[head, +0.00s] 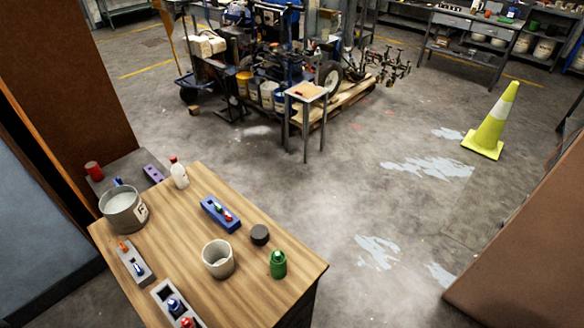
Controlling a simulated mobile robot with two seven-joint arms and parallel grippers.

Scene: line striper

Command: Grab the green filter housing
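A green cylinder with a lighter top, which looks like the green filter housing (278,265), stands upright near the right edge of the wooden table (185,240) in the head view. A short dark round piece (260,234) sits just behind it. A beige open cup (218,259) stands to its left, apart from it. Neither of my grippers shows in the head view.
The table also holds a blue block (220,214), a white bottle (180,173), a grey pot (124,210) and grey trays (134,262). A brown panel (530,250) stands at the right. Open floor lies beyond the table, with a yellow-green cone (491,125).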

